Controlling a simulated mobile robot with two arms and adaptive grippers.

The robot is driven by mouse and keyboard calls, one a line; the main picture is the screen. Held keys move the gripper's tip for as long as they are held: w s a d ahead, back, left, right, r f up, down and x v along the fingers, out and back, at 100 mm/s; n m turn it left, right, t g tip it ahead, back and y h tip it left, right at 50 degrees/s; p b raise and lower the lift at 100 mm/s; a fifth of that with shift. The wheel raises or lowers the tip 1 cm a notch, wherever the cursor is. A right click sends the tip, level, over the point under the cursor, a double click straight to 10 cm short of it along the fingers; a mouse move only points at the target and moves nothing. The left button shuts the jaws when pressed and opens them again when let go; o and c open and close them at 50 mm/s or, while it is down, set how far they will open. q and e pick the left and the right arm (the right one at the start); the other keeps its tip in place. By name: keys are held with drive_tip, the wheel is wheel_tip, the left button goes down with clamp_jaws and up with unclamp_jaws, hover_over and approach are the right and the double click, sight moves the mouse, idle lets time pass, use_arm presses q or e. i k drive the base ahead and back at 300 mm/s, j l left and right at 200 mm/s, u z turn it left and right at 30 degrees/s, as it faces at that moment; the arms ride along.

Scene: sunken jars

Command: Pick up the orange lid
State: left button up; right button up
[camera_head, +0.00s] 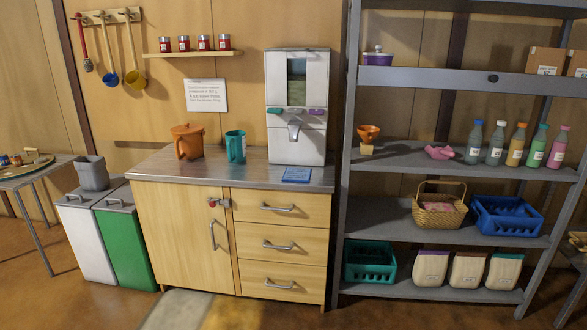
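The orange lid (186,128) sits on top of an orange pitcher (189,147), which stands upright on the left part of the metal counter top (240,176). The lid looks slightly domed with a small knob. The pitcher's handle faces left and toward me. Neither of my grippers is in view.
A teal mug (235,147) stands right of the pitcher, then a white dispenser (297,110) and a blue mat (297,175). A small wall shelf (194,53) with red jars is above. Metal shelving (420,78) stands right; bins (88,235) stand left. The counter's front is mostly clear.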

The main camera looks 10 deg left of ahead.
sight(187, 128)
drive_tip(key=i+u, duration=0.35)
drive_tip(key=i, duration=0.5)
drive_tip(key=i+l+u, duration=0.1)
drive_tip(key=i+u, duration=0.25)
drive_tip(key=i, duration=0.5)
